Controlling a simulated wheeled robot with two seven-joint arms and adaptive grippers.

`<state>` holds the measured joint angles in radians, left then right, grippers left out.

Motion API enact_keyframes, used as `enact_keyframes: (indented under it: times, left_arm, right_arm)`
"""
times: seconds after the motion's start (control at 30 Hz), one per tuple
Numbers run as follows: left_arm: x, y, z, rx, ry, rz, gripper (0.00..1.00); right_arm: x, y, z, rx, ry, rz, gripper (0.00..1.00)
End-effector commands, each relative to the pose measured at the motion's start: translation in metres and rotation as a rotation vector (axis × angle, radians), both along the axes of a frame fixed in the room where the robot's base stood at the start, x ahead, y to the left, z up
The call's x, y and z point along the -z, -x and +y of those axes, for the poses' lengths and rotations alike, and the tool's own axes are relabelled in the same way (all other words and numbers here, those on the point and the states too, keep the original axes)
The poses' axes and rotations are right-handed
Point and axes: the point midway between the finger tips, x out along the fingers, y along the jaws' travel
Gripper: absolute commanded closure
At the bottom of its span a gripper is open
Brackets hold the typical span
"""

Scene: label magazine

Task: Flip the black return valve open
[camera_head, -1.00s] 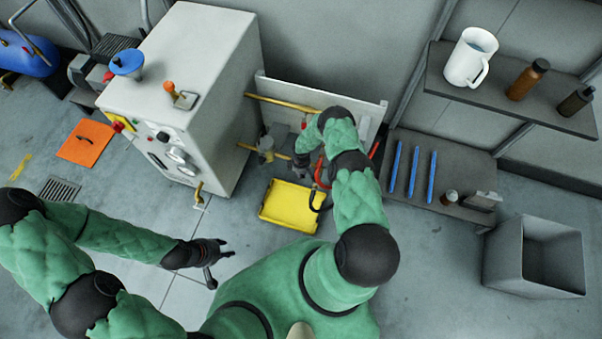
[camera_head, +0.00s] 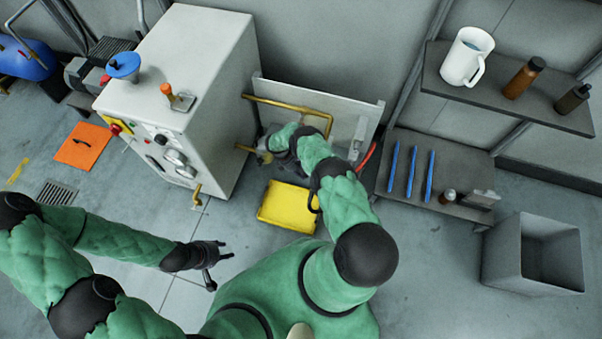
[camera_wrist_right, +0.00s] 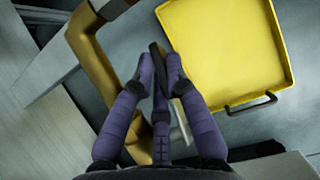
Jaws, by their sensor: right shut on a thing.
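The black return valve handle (camera_wrist_right: 156,50) shows in the right wrist view as a short dark lever beside a brass pipe (camera_wrist_right: 98,75). My right gripper (camera_wrist_right: 160,76) is shut on this lever, one finger on each side of it. In the head view the right gripper is mostly hidden behind my right arm, low by the side of the white machine (camera_head: 215,110), near the yellow pipework (camera_head: 285,101). How far the valve is turned I cannot tell. My left gripper (camera_head: 221,258) is open and empty above the floor, in front of the machine.
A yellow tray (camera_head: 287,207) with a dark handle lies on the floor close to the right gripper. A pale panel (camera_head: 350,107) stands behind the pipes. A shelf unit with blue rods (camera_head: 411,172) and a grey bin (camera_head: 505,253) stand to the right.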

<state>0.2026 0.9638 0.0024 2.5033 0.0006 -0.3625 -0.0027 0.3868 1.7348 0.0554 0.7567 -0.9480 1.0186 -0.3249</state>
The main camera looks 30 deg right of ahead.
Motion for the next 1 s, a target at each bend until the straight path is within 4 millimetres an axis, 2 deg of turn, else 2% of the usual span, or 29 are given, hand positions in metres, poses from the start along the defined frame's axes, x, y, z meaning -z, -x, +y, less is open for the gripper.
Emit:
enact_keyframes:
  times: [0.37,0.87,0.9,0.97,1.0]
  left_arm:
    - [0.0000,0.0000,0.0000,0.000,0.000,0.000,0.60]
    - [0.0000,0.0000,0.0000,0.000,0.000,0.000,0.60]
    - [0.0000,0.0000,0.0000,0.000,0.000,0.000,0.60]
    - [0.0000,0.0000,0.0000,0.000,0.000,0.000,0.60]
    - [0.0000,0.0000,0.0000,0.000,0.000,0.000,0.60]
  right_arm:
    - [-0.0042,0.0007,-0.0001,0.000,0.066,0.076,1.00]
    - [-0.0051,0.0006,-0.0006,0.000,0.073,0.085,1.00]
    - [-0.0051,0.0006,-0.0007,0.000,0.073,0.085,0.74]
    - [-0.0051,0.0006,-0.0007,0.000,0.073,0.085,0.60]
    - [-0.0051,0.0006,-0.0007,0.000,0.073,0.085,0.60]
